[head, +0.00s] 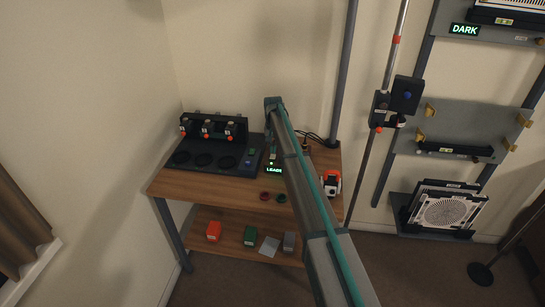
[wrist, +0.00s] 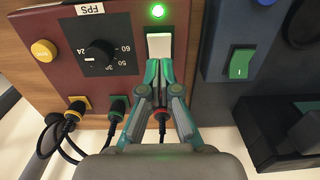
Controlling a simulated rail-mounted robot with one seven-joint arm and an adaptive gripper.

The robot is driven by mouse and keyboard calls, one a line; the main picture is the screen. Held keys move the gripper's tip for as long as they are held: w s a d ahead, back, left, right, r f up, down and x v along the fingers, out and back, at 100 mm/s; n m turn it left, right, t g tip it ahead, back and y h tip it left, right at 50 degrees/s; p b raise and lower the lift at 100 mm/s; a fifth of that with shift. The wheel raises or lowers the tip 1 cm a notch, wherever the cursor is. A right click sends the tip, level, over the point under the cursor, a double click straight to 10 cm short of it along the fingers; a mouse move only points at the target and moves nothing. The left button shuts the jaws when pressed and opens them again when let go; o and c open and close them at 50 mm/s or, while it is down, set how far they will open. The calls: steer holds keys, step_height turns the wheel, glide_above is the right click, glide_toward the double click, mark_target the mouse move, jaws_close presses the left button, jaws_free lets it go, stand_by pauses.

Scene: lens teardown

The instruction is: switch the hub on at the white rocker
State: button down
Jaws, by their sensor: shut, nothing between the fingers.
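The white rocker (wrist: 160,45) sits on a dark red panel (wrist: 120,15), the hub's face as I see it, in the wrist view. A green lamp (wrist: 157,11) glows just above the rocker. My gripper (wrist: 158,68) is shut and empty, with its fingertips at the rocker's lower end. They cover that end, and I cannot tell whether they press on it. In the head view my arm covers the rocker and most of the panel.
On the panel are a dial (wrist: 100,54), a yellow button (wrist: 44,50) and several plugged leads (wrist: 118,107). A green rocker (wrist: 240,62) is on a dark blue unit to the right. In the head view, a lit LEADS sign (head: 274,170) stands on the wooden bench (head: 175,184).

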mark_target(273, 155)
steer(key=shift+r+p, duration=0.7)
steer(key=shift+r, duration=1.85)
